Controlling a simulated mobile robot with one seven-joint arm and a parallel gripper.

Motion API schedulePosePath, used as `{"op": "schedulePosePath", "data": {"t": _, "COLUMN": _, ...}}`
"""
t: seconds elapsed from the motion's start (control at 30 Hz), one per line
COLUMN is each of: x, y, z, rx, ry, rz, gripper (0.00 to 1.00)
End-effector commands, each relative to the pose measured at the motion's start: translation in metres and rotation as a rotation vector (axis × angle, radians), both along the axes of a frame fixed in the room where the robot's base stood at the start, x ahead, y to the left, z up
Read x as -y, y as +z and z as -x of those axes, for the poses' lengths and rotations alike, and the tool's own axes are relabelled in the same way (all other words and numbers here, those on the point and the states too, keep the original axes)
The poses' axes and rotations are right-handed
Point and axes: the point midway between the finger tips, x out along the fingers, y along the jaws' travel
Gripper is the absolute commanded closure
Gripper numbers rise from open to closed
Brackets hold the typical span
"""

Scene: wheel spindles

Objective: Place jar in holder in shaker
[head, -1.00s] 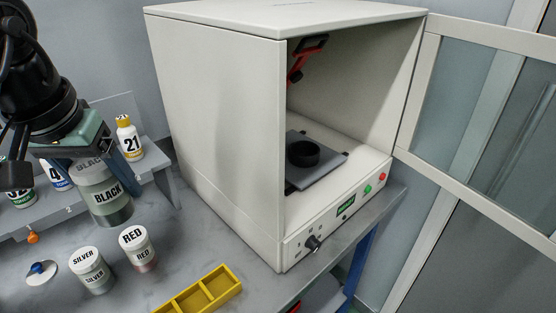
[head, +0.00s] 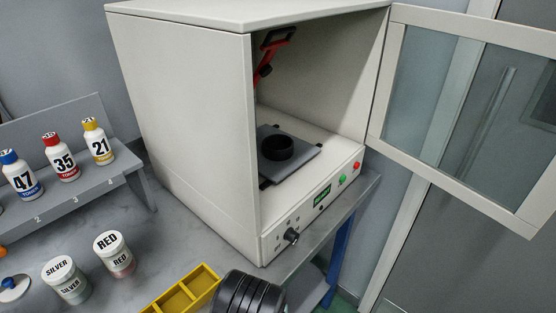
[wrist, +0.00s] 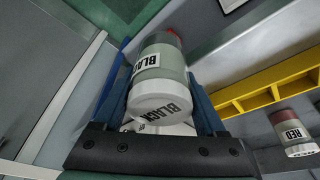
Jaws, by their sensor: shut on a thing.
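In the wrist view my gripper (wrist: 160,112) is shut on a jar labelled BLACK (wrist: 160,65), with a white lid and grey body, between its blue fingers. In the head view the jar and gripper are out of sight; a ribbed black part of my arm shows at the bottom edge. The shaker (head: 190,120) is a large cream cabinet with its glazed door (head: 455,110) swung open to the right. Inside it, a round black holder (head: 277,148) sits empty on a grey plate (head: 300,163). A red clamp-like part (head: 272,52) is above the holder.
The RED jar (head: 114,254) and SILVER jar (head: 66,280) stand on the bench left of the shaker. A yellow divided tray (head: 182,295) lies at its front. A grey rack (head: 130,165) holds several toner bottles. The open door occupies the right side.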

Motion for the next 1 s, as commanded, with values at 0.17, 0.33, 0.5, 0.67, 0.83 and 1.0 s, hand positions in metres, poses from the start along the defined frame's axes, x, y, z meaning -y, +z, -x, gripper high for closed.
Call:
{"op": "schedulePosePath", "data": {"t": 0.17, "x": 0.019, "y": -0.020, "z": 0.005, "rx": -0.001, "ry": -0.008, "rz": 0.003, "gripper": 0.99}}
{"op": "schedulePosePath", "data": {"t": 0.33, "x": 0.035, "y": -0.035, "z": 0.009, "rx": -0.001, "ry": -0.018, "rz": 0.003, "gripper": 0.99}}
{"op": "schedulePosePath", "data": {"t": 0.5, "x": 0.033, "y": -0.030, "z": 0.002, "rx": 0.003, "ry": -0.026, "rz": -0.008, "gripper": 0.99}}
{"op": "schedulePosePath", "data": {"t": 0.67, "x": 0.035, "y": -0.027, "z": -0.002, "rx": 0.002, "ry": -0.033, "rz": -0.008, "gripper": 0.99}}
{"op": "schedulePosePath", "data": {"t": 0.83, "x": 0.035, "y": -0.025, "z": -0.004, "rx": 0.002, "ry": -0.038, "rz": -0.011, "gripper": 0.99}}
{"op": "schedulePosePath", "data": {"t": 1.0, "x": 0.033, "y": -0.028, "z": 0.000, "rx": 0.002, "ry": -0.033, "rz": -0.011, "gripper": 0.99}}
